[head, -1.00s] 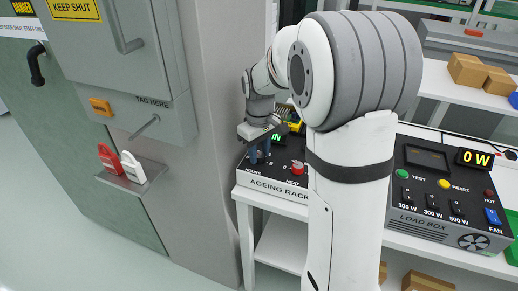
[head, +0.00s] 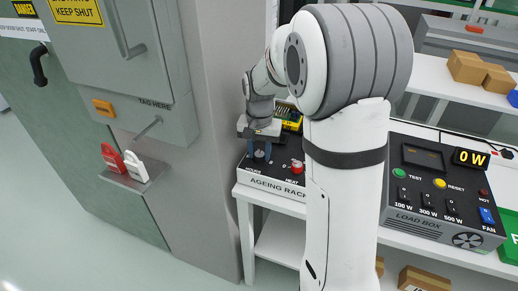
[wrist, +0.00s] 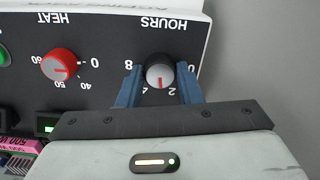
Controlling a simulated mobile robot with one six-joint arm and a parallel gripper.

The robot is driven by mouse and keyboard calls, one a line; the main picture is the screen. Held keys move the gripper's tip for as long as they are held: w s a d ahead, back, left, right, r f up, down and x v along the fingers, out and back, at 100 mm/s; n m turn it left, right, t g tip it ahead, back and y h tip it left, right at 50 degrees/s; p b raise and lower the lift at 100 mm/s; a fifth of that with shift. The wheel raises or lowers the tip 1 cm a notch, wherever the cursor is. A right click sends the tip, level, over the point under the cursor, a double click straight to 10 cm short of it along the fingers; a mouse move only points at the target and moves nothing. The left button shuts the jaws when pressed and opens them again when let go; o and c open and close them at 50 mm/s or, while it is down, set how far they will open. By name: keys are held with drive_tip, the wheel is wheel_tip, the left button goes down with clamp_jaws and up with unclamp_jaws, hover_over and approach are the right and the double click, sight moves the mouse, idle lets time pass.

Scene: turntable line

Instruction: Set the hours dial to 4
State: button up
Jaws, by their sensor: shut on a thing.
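The hours dial (wrist: 159,72) is a black round knob with a grey cap on the dark panel of the ageing rack (head: 272,184). My gripper (wrist: 160,88) is shut on it, one blue finger on each side. In the wrist view the panel appears upside down. A red mark on the cap points to the bottom of the picture, between partly covered figures. An 8 shows at the left of the dial and a 0 at the right. In the head view my gripper (head: 261,153) hides most of the dial.
The red heat dial (wrist: 60,66) stands beside the hours dial, with a green button (wrist: 3,56) farther along. The load box (head: 418,228) stands at the right. A grey cabinet wall (head: 215,130) rises close on the left.

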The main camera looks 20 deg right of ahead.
sight(259, 154)
drive_tip(key=m, duration=0.3)
drive_tip(key=shift+m, duration=0.4)
drive_tip(key=shift+m+p, duration=0.45)
drive_tip(key=shift+m, duration=1.45)
drive_tip(key=o, duration=1)
wheel_tip(259, 154, up, 8)
drive_tip(key=shift+f, duration=0.1)
drive_tip(key=shift+p, duration=0.3)
